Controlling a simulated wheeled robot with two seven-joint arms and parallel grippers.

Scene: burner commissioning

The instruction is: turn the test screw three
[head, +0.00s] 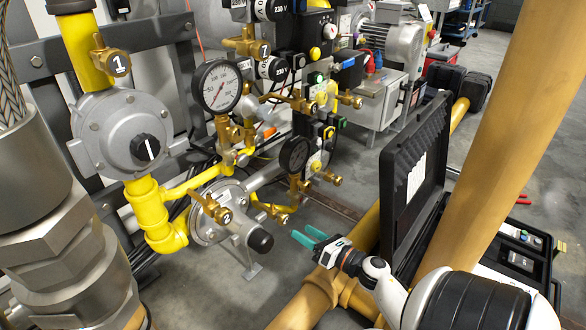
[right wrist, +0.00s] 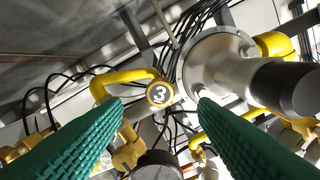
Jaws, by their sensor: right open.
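The test screw marked 3 (right wrist: 160,93) shows as a round brass-rimmed disc with a white 3, centred between my fingers in the right wrist view. In the head view a small brass fitting (head: 282,218) lies just beyond my right fingertips; I cannot read a number on it there. My right gripper (head: 303,234) has two teal fingers, open and empty. They point toward the brass fittings and appear apart from the screw. Whether the screw is turned cannot be told. My left gripper is not in view.
A grey regulator with a black cap (head: 260,240) stands left of my right gripper. A pressure gauge (head: 294,154) sits above the fittings. A tan pipe (head: 320,290) runs below my right gripper. An open black case (head: 412,180) stands to the right. Bare floor shows between.

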